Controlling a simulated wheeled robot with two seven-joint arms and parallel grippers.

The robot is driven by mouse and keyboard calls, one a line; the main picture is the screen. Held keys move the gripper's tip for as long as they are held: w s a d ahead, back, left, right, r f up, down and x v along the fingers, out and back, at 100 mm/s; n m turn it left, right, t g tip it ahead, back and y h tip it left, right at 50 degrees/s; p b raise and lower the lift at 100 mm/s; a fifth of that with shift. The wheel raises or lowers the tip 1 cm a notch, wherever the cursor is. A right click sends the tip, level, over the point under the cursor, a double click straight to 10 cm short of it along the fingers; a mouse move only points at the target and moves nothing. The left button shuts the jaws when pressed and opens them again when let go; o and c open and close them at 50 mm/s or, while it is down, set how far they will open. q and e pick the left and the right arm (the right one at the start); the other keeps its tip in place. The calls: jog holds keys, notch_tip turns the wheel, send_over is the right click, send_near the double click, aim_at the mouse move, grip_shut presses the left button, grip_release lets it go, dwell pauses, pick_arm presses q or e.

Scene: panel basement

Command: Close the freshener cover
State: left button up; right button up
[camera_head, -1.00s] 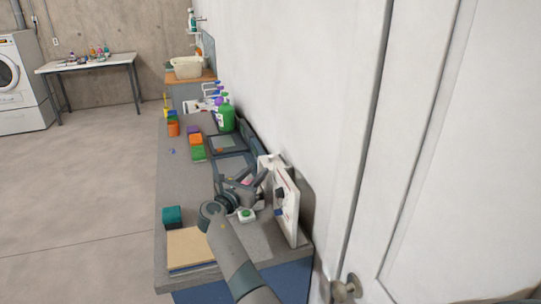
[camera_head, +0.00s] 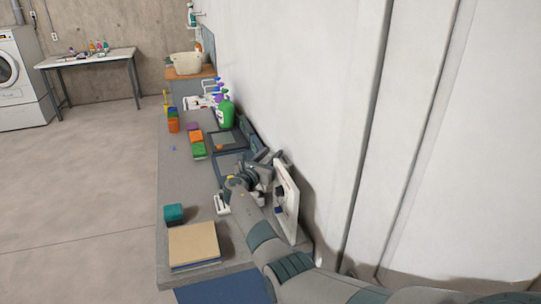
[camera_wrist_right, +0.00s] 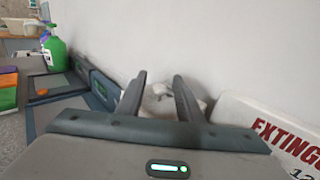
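In the right wrist view, a small whitish object (camera_wrist_right: 157,93), possibly the freshener, shows between and beyond my right gripper's fingers (camera_wrist_right: 159,80). The fingers stand apart with a gap between them. They hide much of the object, and I cannot tell whether its cover is open or touched. In the head view, my right gripper (camera_head: 268,160) is over the workbench close to the wall, behind the upright white sign. The freshener cannot be made out there behind my arm. My left gripper is not in view.
The white sign (camera_head: 287,203), lettered "EXTINGU" in the wrist view (camera_wrist_right: 275,130), stands close beside my right gripper. A tan board (camera_head: 193,243) and teal block (camera_head: 173,213) are nearer.

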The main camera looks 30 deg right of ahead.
grip_shut()
jog(key=shift+w+a+n+t+h+b, duration=0.2)
jog(key=shift+a+n+t+h+b, duration=0.35)
jog(key=shift+b, duration=0.55)
pick_arm(q)
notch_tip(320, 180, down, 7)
jog(key=b, duration=0.5)
pick_arm(e)
jog(key=a+n+t+b, duration=0.1)
jog(key=a, duration=0.1)
jog(key=w+a+n+t+h+b, duration=0.1)
jog(key=a+n, duration=0.1)
jog(key=a+n+t, duration=0.1)
jog(key=a+n, duration=0.1)
jog(key=shift+w+a+f+t+h+b, duration=0.1)
jog(key=shift+w+a+t+h+b, duration=0.1)
jog(key=shift+a+t+h+b, duration=0.15)
jog(key=shift+n, duration=0.25)
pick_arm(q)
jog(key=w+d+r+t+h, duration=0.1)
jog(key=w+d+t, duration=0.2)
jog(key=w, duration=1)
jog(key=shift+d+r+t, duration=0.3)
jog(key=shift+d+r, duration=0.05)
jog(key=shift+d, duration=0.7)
